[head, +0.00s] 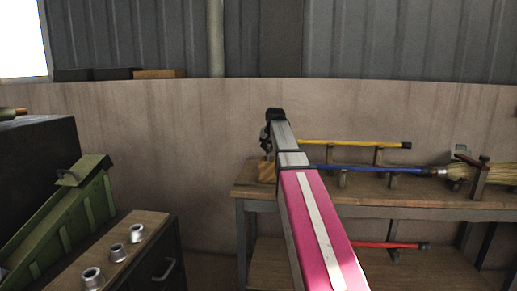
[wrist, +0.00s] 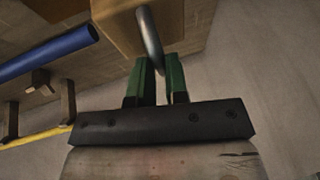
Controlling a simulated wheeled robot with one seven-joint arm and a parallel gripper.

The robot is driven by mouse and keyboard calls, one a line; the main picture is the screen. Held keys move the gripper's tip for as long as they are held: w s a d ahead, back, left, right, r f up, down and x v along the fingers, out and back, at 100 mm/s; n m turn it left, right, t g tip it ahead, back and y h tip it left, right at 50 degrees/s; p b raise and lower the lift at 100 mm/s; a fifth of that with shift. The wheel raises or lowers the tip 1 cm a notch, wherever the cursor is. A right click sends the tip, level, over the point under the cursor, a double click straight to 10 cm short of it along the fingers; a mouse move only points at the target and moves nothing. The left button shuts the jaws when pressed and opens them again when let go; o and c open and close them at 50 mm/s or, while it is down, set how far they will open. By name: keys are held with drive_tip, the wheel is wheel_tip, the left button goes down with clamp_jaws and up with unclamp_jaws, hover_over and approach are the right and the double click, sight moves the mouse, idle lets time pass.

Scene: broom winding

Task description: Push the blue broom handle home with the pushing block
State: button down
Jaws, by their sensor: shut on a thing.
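The wooden pushing block (head: 266,172) is at the left end of the bench. In the wrist view the block (wrist: 187,25) has a curved metal handle (wrist: 150,38). My gripper (wrist: 160,75) has its green fingers shut on that handle. The blue broom handle (head: 365,169) lies level along the bench, with the straw broom head (head: 464,172) at its right. In the wrist view the handle's free end (wrist: 60,50) points toward the block and is close to it. In the head view my arm covers part of the handle's left end.
A yellow handle (head: 350,143) lies behind the blue one on small wooden supports (head: 394,181). A red handle (head: 385,245) is on the lower shelf. A green sloped rack (head: 65,215) and a cabinet with metal ferrules (head: 115,251) stand at left.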

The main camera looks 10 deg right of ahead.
drive_tip(key=shift+s+d, duration=0.1)
drive_tip(key=shift+d, duration=0.15)
drive_tip(key=c, duration=1.1)
unclamp_jaws()
drive_tip(key=shift+r, duration=0.1)
drive_tip(key=v, duration=1)
drive_tip(key=shift+s+r, duration=0.15)
drive_tip(key=shift+r, duration=0.2)
